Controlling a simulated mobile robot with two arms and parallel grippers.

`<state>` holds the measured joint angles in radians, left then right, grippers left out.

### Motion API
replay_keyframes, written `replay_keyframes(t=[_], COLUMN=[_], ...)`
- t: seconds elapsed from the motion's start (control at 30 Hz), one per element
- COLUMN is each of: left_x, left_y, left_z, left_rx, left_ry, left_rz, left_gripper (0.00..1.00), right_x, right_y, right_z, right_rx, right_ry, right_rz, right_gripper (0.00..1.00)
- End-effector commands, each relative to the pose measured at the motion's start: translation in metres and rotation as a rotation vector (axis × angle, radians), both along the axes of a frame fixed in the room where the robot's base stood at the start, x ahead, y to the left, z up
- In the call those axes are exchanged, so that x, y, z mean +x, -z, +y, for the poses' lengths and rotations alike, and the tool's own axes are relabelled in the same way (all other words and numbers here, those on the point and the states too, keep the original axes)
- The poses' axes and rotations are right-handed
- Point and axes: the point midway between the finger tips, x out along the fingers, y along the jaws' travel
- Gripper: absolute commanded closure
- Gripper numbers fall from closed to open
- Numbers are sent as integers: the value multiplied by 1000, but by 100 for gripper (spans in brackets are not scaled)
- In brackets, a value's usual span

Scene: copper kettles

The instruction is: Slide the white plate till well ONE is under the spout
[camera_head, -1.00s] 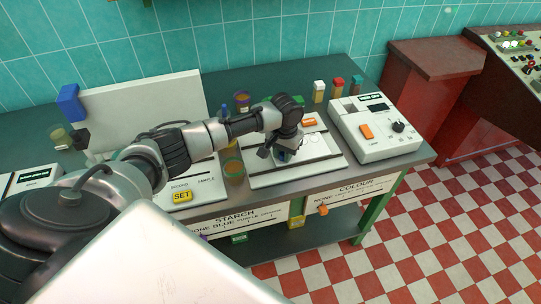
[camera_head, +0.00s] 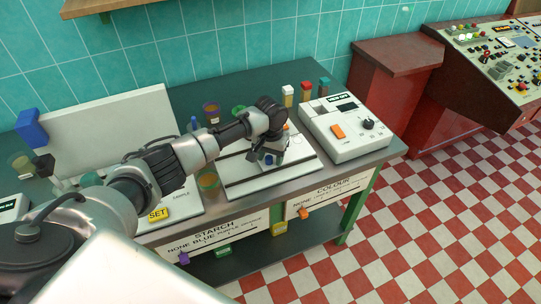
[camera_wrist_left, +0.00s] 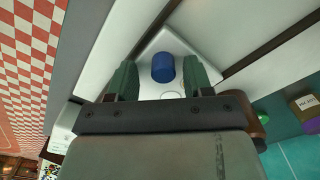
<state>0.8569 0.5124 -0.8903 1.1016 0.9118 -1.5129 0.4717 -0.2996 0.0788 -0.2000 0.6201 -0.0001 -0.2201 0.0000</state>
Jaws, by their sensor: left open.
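The white plate (camera_head: 298,150) sits on a pale base (camera_head: 238,188) with dark grooves on the green bench, partly hidden by my left arm. In the left wrist view the white plate (camera_wrist_left: 178,45) carries an upright blue knob (camera_wrist_left: 163,67) and pale round wells. My left gripper (camera_head: 268,160) is low over the plate. In the left wrist view the open left gripper (camera_wrist_left: 161,82) has one finger on each side of the blue knob, with gaps showing. I cannot make out the spout or well ONE's mark. My right gripper is not in view.
A white meter box (camera_head: 350,130) with an orange switch stands right of the base. Several capped bottles (camera_head: 305,95) stand behind. A cup (camera_head: 208,181) stands at the base's left, near the yellow SET button (camera_head: 158,214). A tall white panel (camera_head: 110,130) is at the left.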

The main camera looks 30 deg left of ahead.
Motion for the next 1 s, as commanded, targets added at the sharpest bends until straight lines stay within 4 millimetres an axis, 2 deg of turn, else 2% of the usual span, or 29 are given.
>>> replay_keyframes(t=[0.17,0.6,0.8,1.0], left_x=[1,2,1,1], left_y=[-12,-92,-107,-108], left_z=[0,-1,-1,-1], left_rx=[-1,-1,0,0], left_ry=[0,2,1,1], left_rz=[-2,-2,0,0], left_gripper=[49,49,49,49], right_x=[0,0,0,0], right_y=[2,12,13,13], right_z=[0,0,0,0], right_rx=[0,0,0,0], right_ry=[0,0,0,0], right_rz=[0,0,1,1], right_gripper=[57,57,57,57])
